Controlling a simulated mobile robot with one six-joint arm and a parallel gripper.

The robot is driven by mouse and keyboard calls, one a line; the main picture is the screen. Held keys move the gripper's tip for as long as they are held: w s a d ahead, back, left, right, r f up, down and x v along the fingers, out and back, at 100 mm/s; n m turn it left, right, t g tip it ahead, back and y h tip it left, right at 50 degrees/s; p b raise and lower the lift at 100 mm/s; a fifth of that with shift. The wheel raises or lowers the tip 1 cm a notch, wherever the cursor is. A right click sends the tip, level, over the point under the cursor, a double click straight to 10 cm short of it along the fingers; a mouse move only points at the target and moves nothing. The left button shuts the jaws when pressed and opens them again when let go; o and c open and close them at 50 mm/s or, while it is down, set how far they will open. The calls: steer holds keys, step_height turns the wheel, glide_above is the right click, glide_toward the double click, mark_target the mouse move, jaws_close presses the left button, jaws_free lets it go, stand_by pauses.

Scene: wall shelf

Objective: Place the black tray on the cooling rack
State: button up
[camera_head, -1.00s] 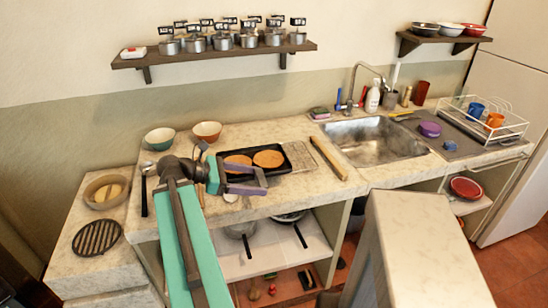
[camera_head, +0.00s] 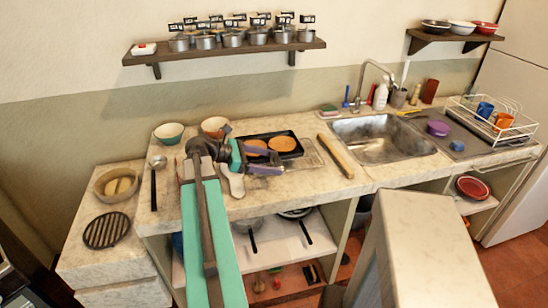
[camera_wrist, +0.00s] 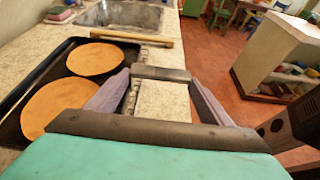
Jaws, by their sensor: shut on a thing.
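The black tray (camera_head: 283,136) carries two round orange-brown discs and lies on the counter behind my gripper. It also shows at the left of the wrist view (camera_wrist: 17,129). In the wrist view the fingers (camera_wrist: 158,78) reach forward beside the tray's rim. The cooling rack (camera_head: 313,157), a thin wire grid, shows right of the tray and partly under it or behind it. I cannot tell whether the tray touches the rack.
A wooden bar (camera_head: 336,156) lies right of the rack, before the sink (camera_head: 382,150). Two bowls, green (camera_head: 169,133) and orange (camera_head: 214,127), stand at the back left. A ladle (camera_head: 154,182) lies left of my arm. A wall shelf (camera_head: 225,48) holds several pots.

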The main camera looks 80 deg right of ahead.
mark_target(274, 152)
steer(key=shift+s+d+f+p, duration=0.2)
steer(key=shift+d+p, duration=0.15)
steer(key=shift+d, duration=1.2)
steer(key=shift+s+d+f+p, duration=0.15)
steer(key=shift+d+p, duration=0.15)
steer(key=shift+d, duration=1.25)
steer(key=shift+r, duration=0.1)
steer(key=shift+f+p, duration=0.65)
steer(key=shift+f, duration=1.1)
steer(key=o, duration=1.3)
steer(key=shift+w+a, duration=0.1)
steer(key=b+v, duration=0.3)
steer(key=v, duration=0.7)
steer(key=shift+w+a, duration=0.2)
steer(key=shift+w, duration=0.15)
steer(key=shift+w+a+r, duration=0.2)
steer(key=shift+w+r, duration=0.15)
steer(key=shift+w, duration=0.05)
